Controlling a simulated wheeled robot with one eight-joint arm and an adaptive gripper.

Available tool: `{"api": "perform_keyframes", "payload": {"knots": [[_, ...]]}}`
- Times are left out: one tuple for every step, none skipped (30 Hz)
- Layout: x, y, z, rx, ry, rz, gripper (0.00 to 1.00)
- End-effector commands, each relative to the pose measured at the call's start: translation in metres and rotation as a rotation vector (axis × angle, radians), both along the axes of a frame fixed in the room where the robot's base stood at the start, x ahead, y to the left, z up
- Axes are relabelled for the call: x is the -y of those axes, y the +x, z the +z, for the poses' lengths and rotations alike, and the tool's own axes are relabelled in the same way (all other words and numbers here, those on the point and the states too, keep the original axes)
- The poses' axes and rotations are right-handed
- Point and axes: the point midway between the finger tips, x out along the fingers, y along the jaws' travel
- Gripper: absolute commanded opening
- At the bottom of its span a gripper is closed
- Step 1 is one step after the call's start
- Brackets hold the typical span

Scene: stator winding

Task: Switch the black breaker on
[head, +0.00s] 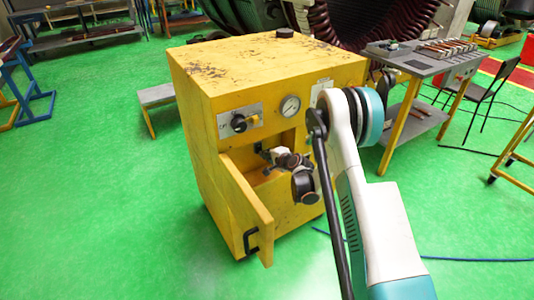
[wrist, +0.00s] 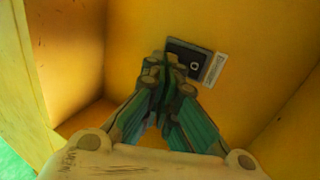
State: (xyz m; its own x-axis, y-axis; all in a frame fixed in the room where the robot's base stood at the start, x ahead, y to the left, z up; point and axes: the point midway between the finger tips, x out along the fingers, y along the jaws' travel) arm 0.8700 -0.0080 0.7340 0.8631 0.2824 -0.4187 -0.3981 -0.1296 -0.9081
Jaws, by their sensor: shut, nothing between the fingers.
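The black breaker (wrist: 190,58) is a small dark plate with a light mark on the inner back wall of the yellow cabinet (head: 202,90). In the wrist view my gripper (wrist: 168,68) is shut, with its fingertips in front of the breaker's left part. I cannot tell whether the fingertips touch it, and its lever position is hidden. In the head view my gripper (head: 264,152) reaches into the open compartment, and the breaker cannot be made out there.
The cabinet door (head: 247,208) hangs open with a black handle (head: 250,240). A pale label (wrist: 215,70) is right of the breaker. Compartment walls are close on both sides. A gauge (head: 290,107) and a rotary switch (head: 239,122) sit above the opening. A grey table (head: 408,62) stands behind right.

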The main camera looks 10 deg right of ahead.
Motion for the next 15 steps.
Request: {"api": "perform_keyframes", "payload": {"knots": [[0.0002, -0.0002, -0.0003, 0.000, 0.000, -0.001, 0.00], [0.0003, -0.0001, -0.0005, 0.000, 0.000, -0.001, 0.00], [0.0003, -0.0002, -0.0005, 0.000, 0.000, -0.001, 0.00], [0.0003, -0.0002, -0.0005, 0.000, 0.000, -0.001, 0.00], [0.0002, -0.0001, -0.0006, 0.000, 0.000, -0.001, 0.00], [0.0002, -0.0001, -0.0006, 0.000, 0.000, -0.001, 0.00], [0.0002, -0.0001, -0.0006, 0.000, 0.000, -0.001, 0.00], [0.0002, -0.0001, -0.0006, 0.000, 0.000, -0.001, 0.00], [0.0002, -0.0001, -0.0006, 0.000, 0.000, -0.001, 0.00], [0.0002, -0.0001, -0.0006, 0.000, 0.000, -0.001, 0.00], [0.0002, 0.0000, -0.0006, 0.000, 0.000, -0.001, 0.00], [-0.0001, 0.0007, -0.0010, 0.000, 0.000, -0.001, 0.00], [-0.0006, 0.0019, -0.0017, 0.000, 0.000, 0.000, 0.00], [-0.0014, 0.0038, -0.0027, 0.000, -0.001, 0.000, 0.00], [-0.0026, 0.0070, -0.0046, 0.001, 0.000, 0.001, 0.00]]}}
